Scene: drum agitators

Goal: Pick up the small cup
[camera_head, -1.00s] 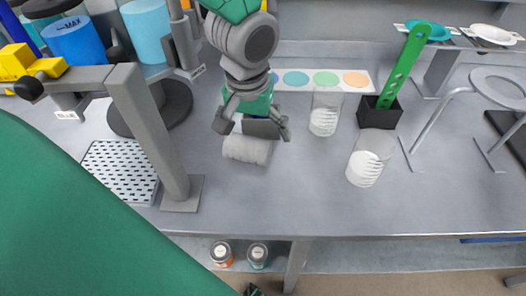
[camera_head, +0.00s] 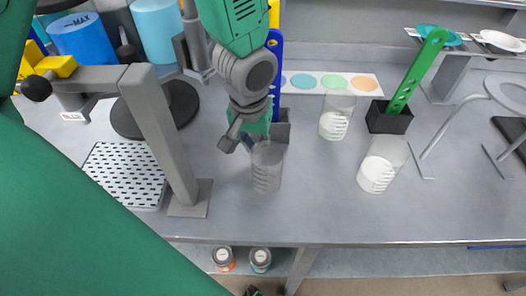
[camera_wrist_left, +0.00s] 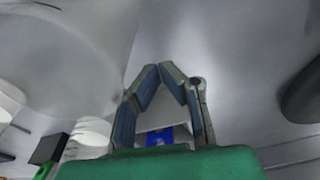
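A clear cup (camera_head: 267,172) with white markings stands roughly upright on the grey table, just below and in front of my left gripper (camera_head: 250,138). Two similar clear cups stand to the right, one further back (camera_head: 336,118) and one nearer and tilted in view (camera_head: 381,165). In the left wrist view the fingertips of my left gripper (camera_wrist_left: 161,68) nearly meet, with nothing plainly between them. A large translucent shape (camera_wrist_left: 85,60) fills the area left of the fingers, probably the near cup. Whether the fingers touch it is unclear.
A grey post (camera_head: 160,135) and a perforated tray (camera_head: 125,175) stand left of the gripper. A black holder (camera_head: 388,118) with a green stick (camera_head: 418,68) is at right. Colored discs (camera_head: 333,82) lie behind. The front middle table is clear.

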